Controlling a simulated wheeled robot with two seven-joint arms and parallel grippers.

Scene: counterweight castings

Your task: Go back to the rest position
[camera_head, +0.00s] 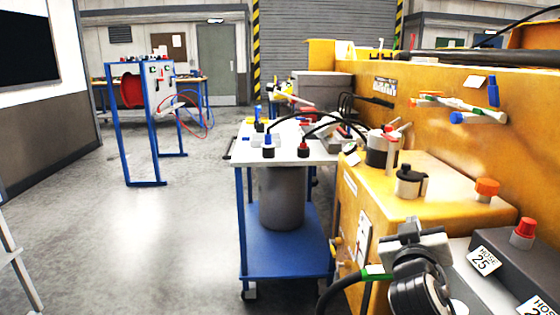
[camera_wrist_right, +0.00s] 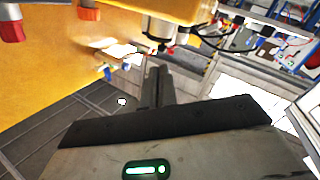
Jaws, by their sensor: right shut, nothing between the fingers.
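My right gripper (camera_head: 412,232) is at the lower right of the head view, in front of the yellow machine block (camera_head: 425,190). In the right wrist view its fingers (camera_wrist_right: 158,88) are together with nothing between them. It looks clear of the parts around it, though the exact gap is hard to tell. My left gripper is not in view.
The yellow block carries a black-capped fitting (camera_head: 409,183) and an orange cap (camera_head: 487,188). A dark block with a red cap (camera_head: 523,232) and hose labels is at right. A blue-framed cart (camera_head: 285,240) stands left of the machine. Open floor (camera_head: 170,235) lies farther left.

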